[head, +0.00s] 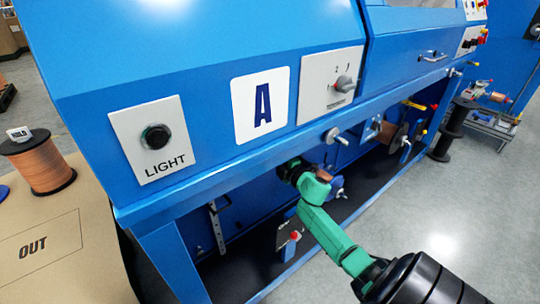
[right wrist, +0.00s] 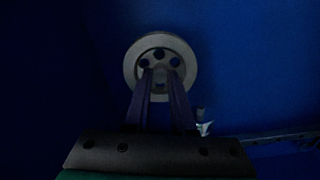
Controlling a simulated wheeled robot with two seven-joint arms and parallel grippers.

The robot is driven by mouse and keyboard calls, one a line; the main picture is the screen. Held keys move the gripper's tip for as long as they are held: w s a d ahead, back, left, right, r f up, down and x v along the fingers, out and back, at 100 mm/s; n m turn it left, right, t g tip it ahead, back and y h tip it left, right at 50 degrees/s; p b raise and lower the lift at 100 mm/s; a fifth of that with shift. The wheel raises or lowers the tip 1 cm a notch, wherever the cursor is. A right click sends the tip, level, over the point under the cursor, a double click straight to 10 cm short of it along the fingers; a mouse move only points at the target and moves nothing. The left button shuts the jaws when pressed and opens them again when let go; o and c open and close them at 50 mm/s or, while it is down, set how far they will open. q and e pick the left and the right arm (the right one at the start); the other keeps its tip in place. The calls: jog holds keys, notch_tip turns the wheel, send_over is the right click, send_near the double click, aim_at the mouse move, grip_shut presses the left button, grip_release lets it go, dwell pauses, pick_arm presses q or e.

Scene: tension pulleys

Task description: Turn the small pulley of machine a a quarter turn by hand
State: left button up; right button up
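Machine A is the blue cabinet (head: 215,85) with a white "A" plate (head: 261,104) in the head view. My right arm reaches from the lower right into the open space under its front panel, and its gripper is hidden there. In the right wrist view a small grey pulley (right wrist: 160,41), round with several dark holes, faces me on a dark blue wall. My right gripper (right wrist: 160,73) points at it with its two fingers apart. The tips overlap the lower middle of the pulley's face; I cannot tell whether they touch it. My left gripper is out of view.
The panel has a LIGHT button (head: 156,137) and a rotary switch (head: 343,84). A box marked OUT (head: 40,245) carries a copper spool (head: 45,165) at left. The grey floor (head: 470,200) at right is clear.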

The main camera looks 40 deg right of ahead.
jog(key=o, duration=0.4)
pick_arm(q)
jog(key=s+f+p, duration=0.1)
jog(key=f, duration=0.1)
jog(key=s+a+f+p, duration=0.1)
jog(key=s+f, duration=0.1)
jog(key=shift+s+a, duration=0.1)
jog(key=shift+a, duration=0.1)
pick_arm(e)
jog(key=s, duration=1.4)
jog(key=shift+s, duration=0.3)
jog(key=shift+w+a, duration=0.1)
jog(key=shift+a, duration=0.05)
